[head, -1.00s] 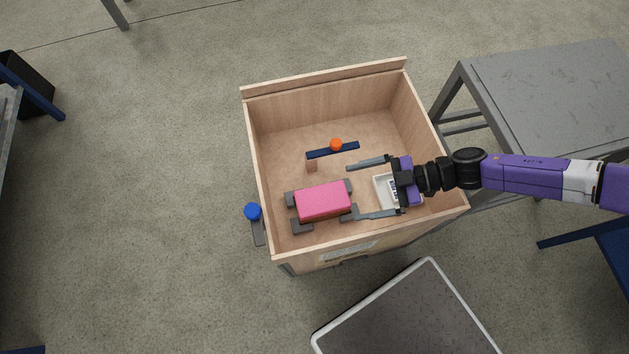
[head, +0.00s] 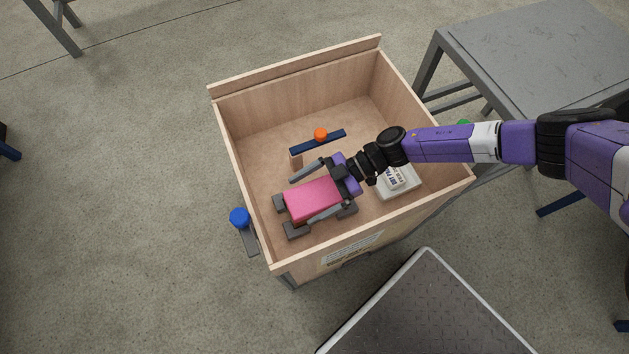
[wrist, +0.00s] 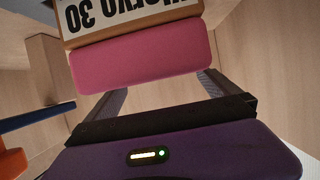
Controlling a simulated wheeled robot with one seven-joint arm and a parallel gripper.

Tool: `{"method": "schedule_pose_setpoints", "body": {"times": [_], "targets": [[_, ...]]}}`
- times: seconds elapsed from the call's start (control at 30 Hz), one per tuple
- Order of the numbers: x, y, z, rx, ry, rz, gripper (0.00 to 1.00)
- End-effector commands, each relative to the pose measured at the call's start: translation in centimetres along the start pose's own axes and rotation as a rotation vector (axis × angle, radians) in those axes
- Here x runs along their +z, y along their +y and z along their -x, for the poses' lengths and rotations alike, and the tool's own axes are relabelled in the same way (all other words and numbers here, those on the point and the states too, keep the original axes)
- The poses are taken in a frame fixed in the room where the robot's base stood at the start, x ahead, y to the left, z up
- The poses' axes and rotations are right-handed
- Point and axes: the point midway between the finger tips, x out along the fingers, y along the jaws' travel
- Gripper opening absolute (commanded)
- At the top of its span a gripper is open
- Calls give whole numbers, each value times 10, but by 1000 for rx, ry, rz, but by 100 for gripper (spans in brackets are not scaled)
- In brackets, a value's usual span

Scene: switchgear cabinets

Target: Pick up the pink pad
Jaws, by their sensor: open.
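The pink pad (head: 312,198) lies inside the wooden crate (head: 226,150), with dark grey blocks around its corners. In the wrist view the pad appears ahead of the palm, near the finger ends. I cannot tell whether the fingers touch it.
A white labelled box (head: 401,187) lies in the crate at the right, under my wrist. A dark blue bar (head: 304,145) with an orange knob (head: 320,134) sits at the back. A blue knob (head: 240,217) is outside the left wall. A grey table (head: 540,65) stands at the right.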

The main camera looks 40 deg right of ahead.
Motion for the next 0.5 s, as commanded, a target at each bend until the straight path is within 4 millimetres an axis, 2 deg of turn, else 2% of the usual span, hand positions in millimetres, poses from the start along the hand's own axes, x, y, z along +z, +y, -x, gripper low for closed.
{"method": "schedule_pose_setpoints", "body": {"times": [0.03,0.13,0.4,0.5], "targets": [[3,1,-10,-2,1,0,100],[2,1,-23,-1,1,0,100],[1,2,-28,1,-1,0,100],[1,2,-28,1,-1,0,82]]}}
